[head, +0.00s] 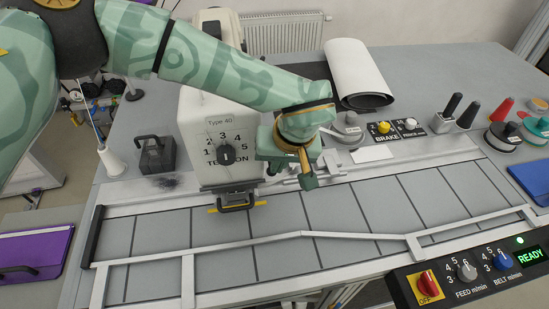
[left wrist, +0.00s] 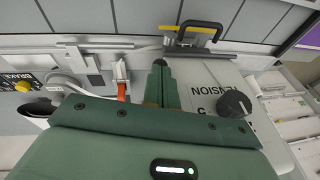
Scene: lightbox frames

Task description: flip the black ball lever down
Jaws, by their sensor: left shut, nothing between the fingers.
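The black ball lever cannot be made out with certainty in either view; my left gripper and arm cover the area right of the white TENSION machine (head: 213,108). My left gripper (head: 274,170) is beside that machine's right side, above the back rail of the belt. In the left wrist view its two green fingers (left wrist: 162,72) are together and empty. Their tips are near a dark bar and the black-and-yellow handle (left wrist: 195,32); I cannot tell whether they touch anything. That handle also shows at the machine's foot in the head view (head: 237,206). My right gripper is not in view.
The grey belt (head: 385,208) runs across the front between rails. A white roll (head: 353,66), a BRAKE box (head: 383,130) and black-handled tools (head: 452,105) stand to the right. A control panel (head: 473,273) is at front right. A dark weight (head: 155,155) stands left of the machine.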

